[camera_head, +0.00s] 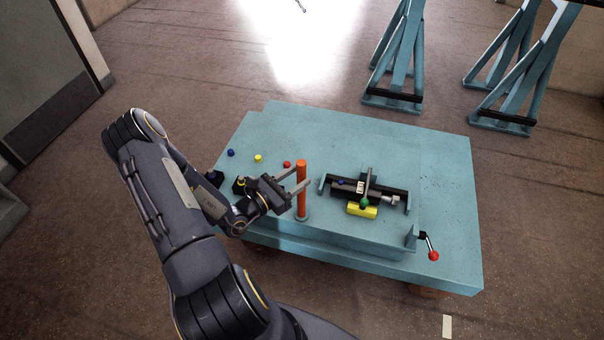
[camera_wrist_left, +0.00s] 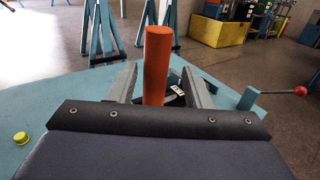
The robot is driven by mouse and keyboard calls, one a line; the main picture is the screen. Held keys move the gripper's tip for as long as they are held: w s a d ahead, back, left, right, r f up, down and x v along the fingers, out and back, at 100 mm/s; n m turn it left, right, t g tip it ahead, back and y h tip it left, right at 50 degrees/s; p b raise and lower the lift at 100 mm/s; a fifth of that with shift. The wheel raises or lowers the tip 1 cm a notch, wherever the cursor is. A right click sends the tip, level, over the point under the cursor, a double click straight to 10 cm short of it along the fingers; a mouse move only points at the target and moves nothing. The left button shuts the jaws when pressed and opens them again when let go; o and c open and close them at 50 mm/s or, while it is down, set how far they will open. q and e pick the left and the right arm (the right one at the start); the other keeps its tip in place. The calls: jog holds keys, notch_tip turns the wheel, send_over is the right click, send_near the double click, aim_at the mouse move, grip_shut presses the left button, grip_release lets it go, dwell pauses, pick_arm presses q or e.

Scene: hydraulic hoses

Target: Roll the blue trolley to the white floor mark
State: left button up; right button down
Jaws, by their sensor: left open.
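The blue trolley (camera_head: 446,170) stands on the brown floor, its flat top in full view below me. An upright orange post (camera_head: 301,185) rises from its top near the front middle. My left gripper (camera_head: 301,184) is open, with its two fingers on either side of the post. In the left wrist view the orange post (camera_wrist_left: 157,65) stands between the open fingers, and I cannot tell whether they touch it. The white floor mark (camera_head: 447,326) lies on the floor in front of the trolley's right part. My right gripper is not in view.
On the trolley are a black clamp fixture with a yellow block (camera_head: 362,211), small coloured caps (camera_head: 257,158) and a red-knobbed lever (camera_head: 433,255). Blue stands (camera_head: 395,65) are behind. A grey door (camera_head: 40,75) is at left. Floor right of the trolley is clear.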

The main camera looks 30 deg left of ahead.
pick_arm(q)
jog(key=v, duration=0.5)
jog(key=shift+w, duration=0.1)
dwell(0.3)
jog(key=s+d+r+m+g+h+p, duration=0.2)
jog(key=s+d+r+m+g+h, duration=0.2)
jog(key=d+r+m+g+h, duration=0.95)
jog(key=s+d+r+m+t+y+p, duration=0.1)
jog(key=s+r+m+t+y+p, duration=0.1)
jog(key=s+r+m+y, duration=1)
jog(key=m+y+p, duration=0.1)
jog(key=m+y, duration=0.1)
jog(key=m, duration=0.3)
jog(key=shift+s+d+m+y, duration=0.25)
jog(key=shift+d+m+y, duration=0.1)
